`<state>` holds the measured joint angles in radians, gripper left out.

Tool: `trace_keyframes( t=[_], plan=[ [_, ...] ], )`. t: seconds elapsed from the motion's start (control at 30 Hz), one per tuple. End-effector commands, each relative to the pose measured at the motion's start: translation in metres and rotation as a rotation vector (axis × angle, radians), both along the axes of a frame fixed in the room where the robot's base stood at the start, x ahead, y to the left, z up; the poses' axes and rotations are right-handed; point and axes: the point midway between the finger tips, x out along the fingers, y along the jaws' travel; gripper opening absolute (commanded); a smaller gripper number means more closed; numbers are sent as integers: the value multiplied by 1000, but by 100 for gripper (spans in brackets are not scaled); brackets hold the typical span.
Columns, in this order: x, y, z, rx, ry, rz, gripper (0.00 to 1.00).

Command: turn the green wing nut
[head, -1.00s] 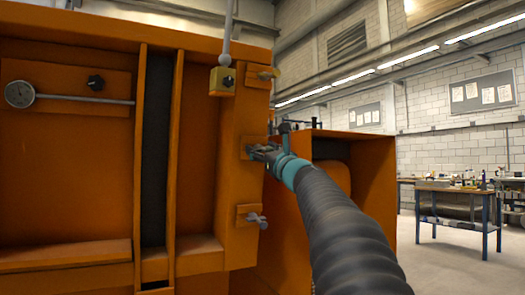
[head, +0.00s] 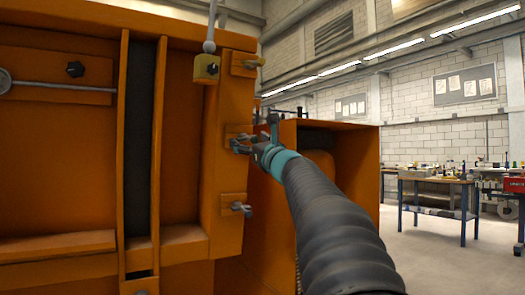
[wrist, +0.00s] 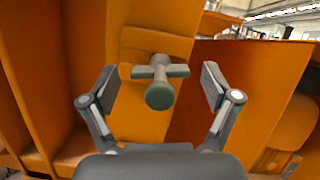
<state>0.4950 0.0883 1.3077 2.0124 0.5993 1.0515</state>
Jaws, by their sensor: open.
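The green wing nut (wrist: 159,88) sits on a small orange block (wrist: 150,43) on the upright orange frame. Its two wings lie roughly level in the wrist view, and its round end faces the camera. My gripper (wrist: 158,76) is open, with one finger on each side of the nut and a visible gap to both wings. In the head view my gripper (head: 244,145) is at the middle block (head: 231,131) of the frame, and its fingers mostly hide the nut there.
A yellowish wing nut (head: 250,64) is above and a grey wing nut (head: 242,209) is below on the same frame. A yellow block (head: 206,69) hangs by a rod at upper left. An orange box (head: 350,170) stands just right of the frame. A workbench (head: 437,184) is far right.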

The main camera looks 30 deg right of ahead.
Motion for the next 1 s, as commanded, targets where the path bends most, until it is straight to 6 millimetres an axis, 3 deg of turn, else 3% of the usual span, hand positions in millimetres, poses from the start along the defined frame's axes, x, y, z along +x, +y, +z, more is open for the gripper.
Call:
trace_keyframes(
  t=[0.3, 0.5, 0.7, 1.0],
  plan=[
    [-56, -6, -23, 1, 0, -3, 88],
    [-83, -8, -35, 2, 0, -3, 88],
    [-94, -9, -39, 2, 0, -1, 88],
    [-95, -9, -40, 1, 0, -1, 88]
  ],
)
